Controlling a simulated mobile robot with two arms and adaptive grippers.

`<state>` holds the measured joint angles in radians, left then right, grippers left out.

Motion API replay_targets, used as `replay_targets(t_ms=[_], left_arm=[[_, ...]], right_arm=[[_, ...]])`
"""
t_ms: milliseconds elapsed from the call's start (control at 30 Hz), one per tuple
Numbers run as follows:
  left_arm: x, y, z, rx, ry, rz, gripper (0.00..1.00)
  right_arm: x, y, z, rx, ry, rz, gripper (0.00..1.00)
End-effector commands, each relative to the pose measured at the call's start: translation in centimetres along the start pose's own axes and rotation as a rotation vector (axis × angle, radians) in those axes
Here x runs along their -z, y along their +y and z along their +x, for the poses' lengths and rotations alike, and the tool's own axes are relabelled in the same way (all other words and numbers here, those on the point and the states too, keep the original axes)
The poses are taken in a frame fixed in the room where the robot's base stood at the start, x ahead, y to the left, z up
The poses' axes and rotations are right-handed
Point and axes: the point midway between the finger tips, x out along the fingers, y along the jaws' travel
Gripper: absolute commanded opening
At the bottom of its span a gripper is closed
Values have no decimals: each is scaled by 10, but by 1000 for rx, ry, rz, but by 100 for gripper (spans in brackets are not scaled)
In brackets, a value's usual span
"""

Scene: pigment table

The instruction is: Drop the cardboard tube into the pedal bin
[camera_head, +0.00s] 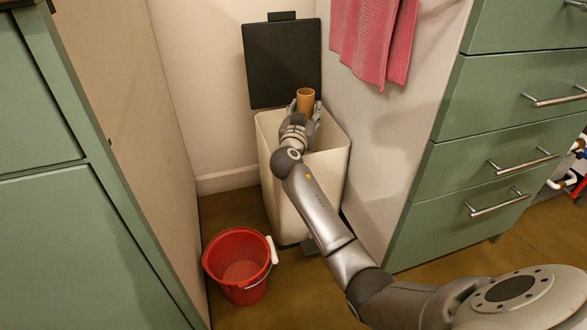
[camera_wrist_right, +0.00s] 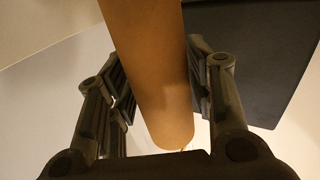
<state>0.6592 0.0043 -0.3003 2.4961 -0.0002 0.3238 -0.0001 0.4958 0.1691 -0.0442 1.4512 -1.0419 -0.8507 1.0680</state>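The cardboard tube (camera_head: 306,101) is an orange-brown cylinder, seen upright in the head view. My right gripper (camera_head: 304,110) is shut on it, with one finger on each side. In the right wrist view the tube (camera_wrist_right: 155,70) runs between the finger pads (camera_wrist_right: 160,85), and its rounded lower end shows. The pedal bin (camera_head: 278,190) is cream-white with its dark lid (camera_head: 282,65) raised against the wall. The gripper and tube are over the bin's open mouth. The bin's inside is partly hidden by my arm. My left gripper is not in view.
A red bucket (camera_head: 224,262) with a white grip stands on the floor left of the bin. A pink towel (camera_head: 374,40) hangs on the panel to the right. Green drawers (camera_head: 490,130) stand further right, and a beige panel (camera_head: 120,110) is on the left.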

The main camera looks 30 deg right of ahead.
Motion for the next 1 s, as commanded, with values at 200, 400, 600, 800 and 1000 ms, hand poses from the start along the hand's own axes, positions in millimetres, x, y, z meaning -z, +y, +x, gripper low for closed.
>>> replay_targets(t_ms=[200, 400, 600, 800, 1000], left_arm=[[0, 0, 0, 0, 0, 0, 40], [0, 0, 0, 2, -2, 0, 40], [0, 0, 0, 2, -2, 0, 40], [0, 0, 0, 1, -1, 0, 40], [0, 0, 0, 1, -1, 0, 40]], right_arm=[[0, 0, 0, 0, 0, 0, 65], [1, 0, 0, 0, 1, 1, 65], [24, 0, 0, 0, 4, 5, 65], [64, 0, 0, 0, 3, 6, 65], [92, 0, 0, 0, 1, 3, 65]])
